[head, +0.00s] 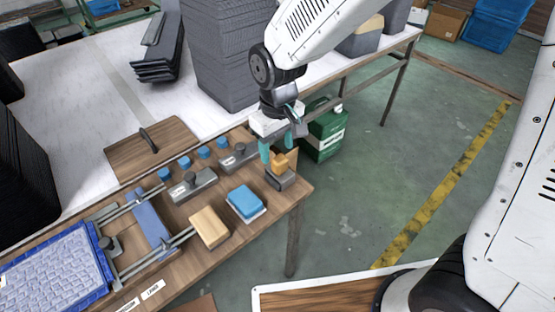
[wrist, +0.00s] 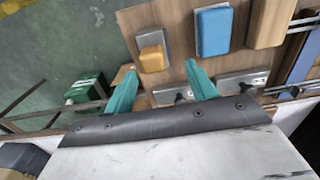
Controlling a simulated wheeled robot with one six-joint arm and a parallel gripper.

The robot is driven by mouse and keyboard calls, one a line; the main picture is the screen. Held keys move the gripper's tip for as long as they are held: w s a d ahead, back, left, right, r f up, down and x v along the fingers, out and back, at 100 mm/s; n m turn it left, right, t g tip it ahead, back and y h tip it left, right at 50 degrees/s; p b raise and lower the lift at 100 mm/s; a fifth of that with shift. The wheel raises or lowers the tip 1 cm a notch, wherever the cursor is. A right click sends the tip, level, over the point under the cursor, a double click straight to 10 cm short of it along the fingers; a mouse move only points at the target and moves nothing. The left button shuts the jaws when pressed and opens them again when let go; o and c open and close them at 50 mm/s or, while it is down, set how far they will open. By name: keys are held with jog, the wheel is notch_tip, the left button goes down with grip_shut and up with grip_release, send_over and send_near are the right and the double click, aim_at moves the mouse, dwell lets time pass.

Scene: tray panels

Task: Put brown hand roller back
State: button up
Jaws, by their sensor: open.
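The piece I take for the brown hand roller is a small tan-orange block (head: 280,162) on a grey base (head: 284,181) at the table's right corner. In the wrist view the tan block (wrist: 152,58) sits on its grey plate (wrist: 147,38), just beyond the fingertips. My gripper (head: 273,155) is directly above or beside it in the head view, with teal fingers pointing down. In the wrist view my gripper (wrist: 162,67) is open, with a finger on either side of the block's line. I see nothing held; contact cannot be told.
A blue block (head: 243,200), a larger tan block (head: 209,228) and grey plates with dark knobs (head: 192,184) stand close by on the wooden table. Small blue cylinders (head: 203,152) line the back. A green box (head: 324,132) is beyond the table's right edge. Open floor lies right.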

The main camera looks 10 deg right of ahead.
notch_tip(320, 180, up, 6)
jog(key=shift+f, duration=0.15)
jog(key=s+d+r+m, duration=0.3)
jog(key=s+d+r, duration=0.2)
jog(key=s+d, duration=0.4)
jog(key=s+d+r+m+t, duration=0.1)
jog(key=s+d+r+m, duration=0.2)
jog(key=s+d, duration=0.7)
notch_tip(320, 180, up, 3)
jog(key=shift+s+d+f+m, duration=0.15)
jog(key=shift+d+m, duration=0.25)
jog(key=shift+d, duration=0.5)
